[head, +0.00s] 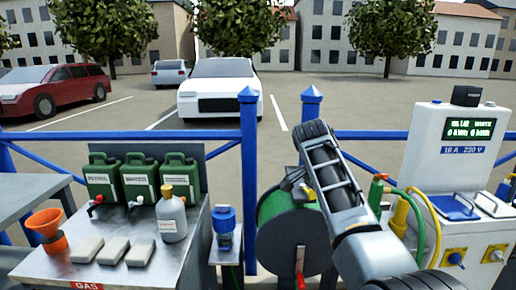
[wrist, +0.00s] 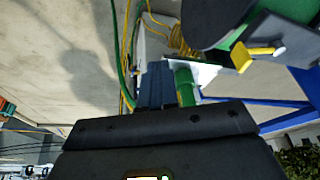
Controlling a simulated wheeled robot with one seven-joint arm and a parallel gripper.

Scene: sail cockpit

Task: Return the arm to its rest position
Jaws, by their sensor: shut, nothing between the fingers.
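My arm rises from the lower right of the head view, in front of the cable reel's right side. My gripper (wrist: 161,86) shows in the wrist view with its two dark fingers together and nothing between them. In the head view I cannot make out its fingers. A green connector (wrist: 186,86) appears beside the fingers in the wrist view; I cannot tell whether they touch. In the head view a green connector (head: 376,192) and a yellow one (head: 399,217) stand right of my arm, with hoses running to the white charging post (head: 450,150).
The green cable reel (head: 285,232) stands left of my arm. A blue railing (head: 249,170) runs behind.

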